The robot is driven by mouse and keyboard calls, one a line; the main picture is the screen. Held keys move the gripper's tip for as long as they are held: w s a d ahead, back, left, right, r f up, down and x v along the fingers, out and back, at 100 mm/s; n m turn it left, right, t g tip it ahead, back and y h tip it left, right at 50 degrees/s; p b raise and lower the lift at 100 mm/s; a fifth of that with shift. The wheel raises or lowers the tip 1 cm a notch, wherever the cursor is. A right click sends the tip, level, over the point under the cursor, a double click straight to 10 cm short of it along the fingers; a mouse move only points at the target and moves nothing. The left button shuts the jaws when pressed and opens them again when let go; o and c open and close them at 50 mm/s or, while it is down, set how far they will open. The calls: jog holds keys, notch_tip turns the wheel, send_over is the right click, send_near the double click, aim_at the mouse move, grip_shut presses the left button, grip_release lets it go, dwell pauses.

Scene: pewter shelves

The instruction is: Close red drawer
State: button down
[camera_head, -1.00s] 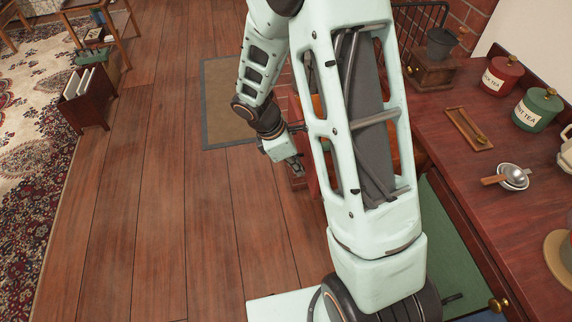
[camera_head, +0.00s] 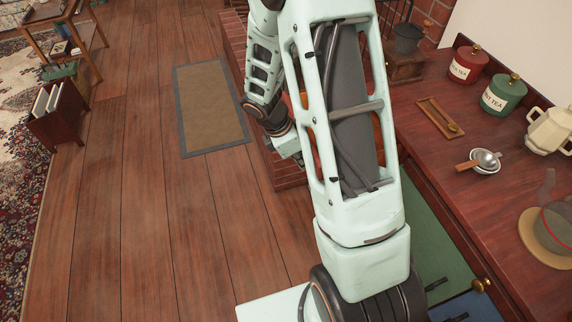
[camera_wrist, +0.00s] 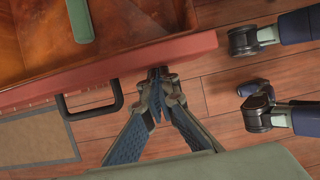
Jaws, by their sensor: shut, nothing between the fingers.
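In the wrist view the red drawer (camera_wrist: 135,62) stands open. Its red front edge crosses the upper part of the picture, and a black bar handle (camera_wrist: 92,108) sticks out from it. Its brown inside shows at the upper left, with a green strip-like piece (camera_wrist: 80,20) over it. My gripper (camera_wrist: 158,84) is shut and empty. Its fingertips are at the outer side of the red front, right of the handle; I cannot tell whether they touch it. In the head view my arm hides the drawer and most of the gripper.
A wooden counter (camera_head: 450,170) runs along the right with tins, a strainer and a teapot. Green (camera_head: 435,235) and blue (camera_head: 465,308) fronts show below it. Brick edging (camera_head: 288,178) lies by my arm. The wooden floor (camera_head: 165,220) at left is clear around a brown mat (camera_head: 212,105).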

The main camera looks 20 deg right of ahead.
jog(key=d+p, duration=0.6)
jog(key=d, duration=1.9)
jog(key=shift+r, duration=0.1)
jog(key=shift+d, duration=0.15)
jog(key=shift+d+r, duration=0.1)
jog(key=shift+d, duration=0.05)
